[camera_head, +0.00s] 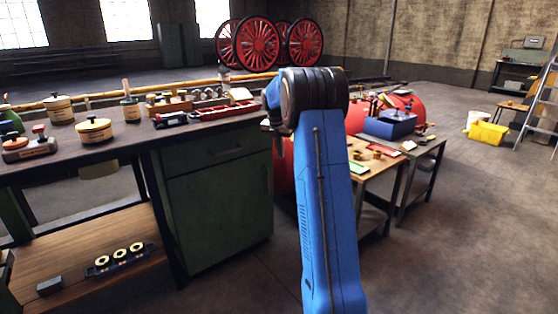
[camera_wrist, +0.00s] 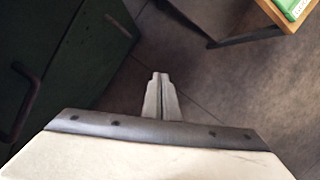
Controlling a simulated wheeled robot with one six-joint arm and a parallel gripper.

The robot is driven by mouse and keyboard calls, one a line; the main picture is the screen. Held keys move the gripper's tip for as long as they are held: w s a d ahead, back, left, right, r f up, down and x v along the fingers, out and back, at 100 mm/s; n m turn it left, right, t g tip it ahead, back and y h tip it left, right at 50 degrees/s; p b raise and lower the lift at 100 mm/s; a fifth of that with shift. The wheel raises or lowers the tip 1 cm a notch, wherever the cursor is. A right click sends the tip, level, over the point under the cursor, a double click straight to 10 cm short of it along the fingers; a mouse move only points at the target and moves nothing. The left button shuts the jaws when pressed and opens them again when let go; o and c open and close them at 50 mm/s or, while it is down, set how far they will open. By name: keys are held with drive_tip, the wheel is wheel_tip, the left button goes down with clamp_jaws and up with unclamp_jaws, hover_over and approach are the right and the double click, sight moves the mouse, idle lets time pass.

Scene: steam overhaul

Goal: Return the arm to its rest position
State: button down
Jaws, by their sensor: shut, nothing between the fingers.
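My gripper (camera_wrist: 160,78) shows in the wrist view with its two fingers together, shut and empty, over the bare grey floor. In the head view my blue arm rises in the middle of the picture and bends at a dark joint. Most of my gripper is hidden there behind the arm. In the wrist view, a dark green cabinet (camera_wrist: 85,60) with a handle stands left of the fingers, apart from them.
The dark workbench (camera_head: 115,152) with tins and tools is left of my arm. A wooden table (camera_head: 372,168) and a blue box (camera_head: 390,125) are close on the right. A yellow bin (camera_head: 487,135) and a ladder (camera_head: 540,100) stand farther right.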

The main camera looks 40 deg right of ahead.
drive_tip(key=shift+s+r, duration=0.15)
drive_tip(key=shift+r, duration=0.55)
drive_tip(key=s+a+r+m+t, duration=0.1)
drive_tip(key=s+a+r+m, duration=0.25)
drive_tip(key=s+a, duration=0.4)
drive_tip(key=s+a+r+m, duration=0.35)
drive_tip(key=s+a, duration=0.25)
drive_tip(key=a, duration=0.3)
drive_tip(key=s+a+r+m+t, duration=0.1)
drive_tip(key=s+a+r+m, duration=0.1)
drive_tip(key=s+a+m, duration=0.5)
drive_tip(key=s+a+f+m, duration=0.3)
drive_tip(key=s+a, duration=0.2)
drive_tip(key=s, duration=0.4)
drive_tip(key=s+a+f+m+t+y, duration=0.1)
drive_tip(key=s+a+f+m, duration=0.2)
drive_tip(key=s, duration=0.6)
drive_tip(key=s+a+f+m+y, duration=0.1)
drive_tip(key=s+a+f+m, duration=0.2)
drive_tip(key=s+a, duration=0.5)
drive_tip(key=shift+s+f+m, duration=0.4)
drive_tip(key=shift+s, duration=0.25)
